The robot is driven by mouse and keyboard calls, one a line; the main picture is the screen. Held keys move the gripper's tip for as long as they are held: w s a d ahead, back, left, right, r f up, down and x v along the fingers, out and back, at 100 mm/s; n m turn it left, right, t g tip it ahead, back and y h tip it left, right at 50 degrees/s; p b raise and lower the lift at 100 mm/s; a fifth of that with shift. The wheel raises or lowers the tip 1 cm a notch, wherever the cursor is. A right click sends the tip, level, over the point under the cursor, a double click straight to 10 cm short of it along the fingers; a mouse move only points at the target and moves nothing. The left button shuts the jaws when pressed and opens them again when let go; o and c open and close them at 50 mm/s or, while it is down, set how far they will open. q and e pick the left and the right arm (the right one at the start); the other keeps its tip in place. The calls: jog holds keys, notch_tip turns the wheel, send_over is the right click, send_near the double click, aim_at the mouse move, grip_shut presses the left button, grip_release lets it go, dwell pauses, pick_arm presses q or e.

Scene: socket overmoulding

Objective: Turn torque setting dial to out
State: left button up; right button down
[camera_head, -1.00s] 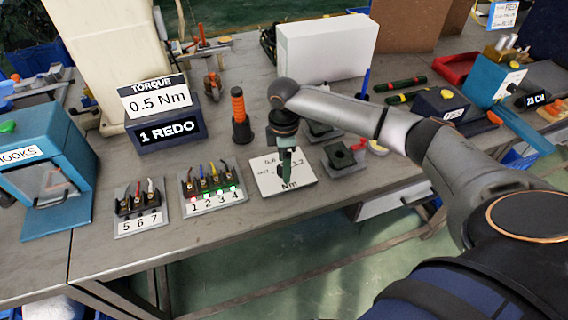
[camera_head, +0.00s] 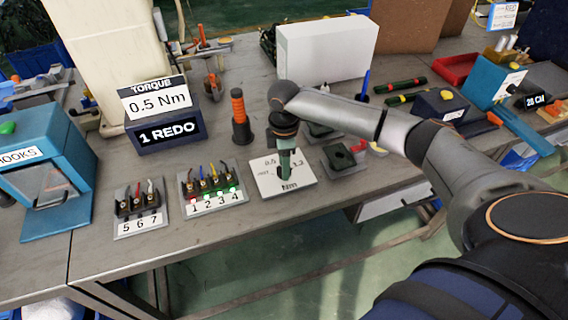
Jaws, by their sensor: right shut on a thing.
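The torque setting dial sits on a white square plate (camera_head: 302,185) marked with 0.5, 1.2 and Nm, near the table's front edge. My right gripper (camera_head: 286,172) points down over the middle of the plate and is shut on the dial. The gripper hides most of the dial, so its exact pointing direction cannot be read. A torque display (camera_head: 158,101) at the back left reads 0.5 Nm, above a dark panel reading 1 REDO. My left gripper is not in view.
Socket holders numbered 1 to 4 (camera_head: 213,202) and 5 to 7 (camera_head: 140,224) stand left of the plate. Dark fixtures (camera_head: 344,157) are close on the right. A white box (camera_head: 327,50) stands at the back.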

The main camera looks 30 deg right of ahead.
jog(key=shift+r+n+p, duration=0.2)
jog(key=shift+n+p, duration=0.4)
jog(key=shift+p, duration=0.35)
jog(key=shift+n+p, duration=1.1)
jog(key=shift+p, duration=0.15)
jog(key=shift+n+p, duration=0.8)
jog(key=shift+n, duration=0.4)
jog(key=shift+f+n+p, duration=0.2)
jog(key=shift+n+p, duration=0.45)
jog(key=shift+n, duration=0.95)
jog(key=shift+c, duration=1.9)
grip_release()
